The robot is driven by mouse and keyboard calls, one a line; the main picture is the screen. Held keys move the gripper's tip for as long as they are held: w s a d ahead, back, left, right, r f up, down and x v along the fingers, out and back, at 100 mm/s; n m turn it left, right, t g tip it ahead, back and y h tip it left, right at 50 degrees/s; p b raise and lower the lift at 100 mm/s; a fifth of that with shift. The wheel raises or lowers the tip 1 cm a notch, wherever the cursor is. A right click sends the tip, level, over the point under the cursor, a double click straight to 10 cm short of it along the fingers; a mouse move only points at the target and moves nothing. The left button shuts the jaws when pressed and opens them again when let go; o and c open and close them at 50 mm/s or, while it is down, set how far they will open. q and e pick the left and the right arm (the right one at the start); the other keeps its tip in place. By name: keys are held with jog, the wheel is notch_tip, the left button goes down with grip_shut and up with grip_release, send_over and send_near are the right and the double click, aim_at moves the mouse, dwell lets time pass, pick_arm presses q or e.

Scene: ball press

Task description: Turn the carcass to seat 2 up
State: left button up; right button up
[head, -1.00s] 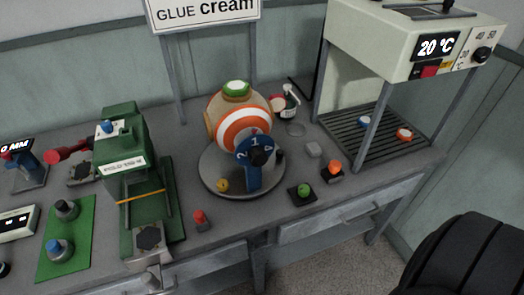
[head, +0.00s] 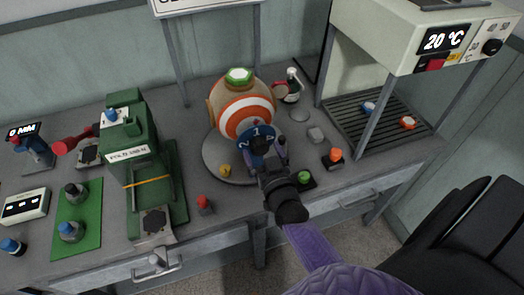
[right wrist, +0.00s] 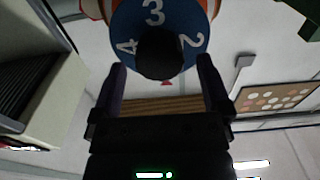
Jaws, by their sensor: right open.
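The carcass is a ball (head: 225,108) with tan, white and orange bands and a green cap (head: 238,76) on top. It sits in a cradle on a round grey base (head: 212,165). A blue dial (head: 257,133) at its front has white numbers, with 1 uppermost, 2 at left and 4 at right. The right wrist view shows the dial (right wrist: 154,12) with 3 at the picture's top, and a black knob (right wrist: 160,55). My right gripper (head: 267,151) is open in front of the dial, its fingers (right wrist: 161,66) on either side of the knob. My left gripper is out of view.
A green press (head: 128,140) stands at left. A heater (head: 400,35) showing 20 °C stands at right over a slatted rack. Yellow (head: 225,170), red (head: 204,203), green (head: 304,178) and orange (head: 335,157) knobs or buttons lie around the base.

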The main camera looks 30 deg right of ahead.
jog(key=shift+w+d, duration=0.1)
jog(key=shift+w, duration=0.35)
grip_shut()
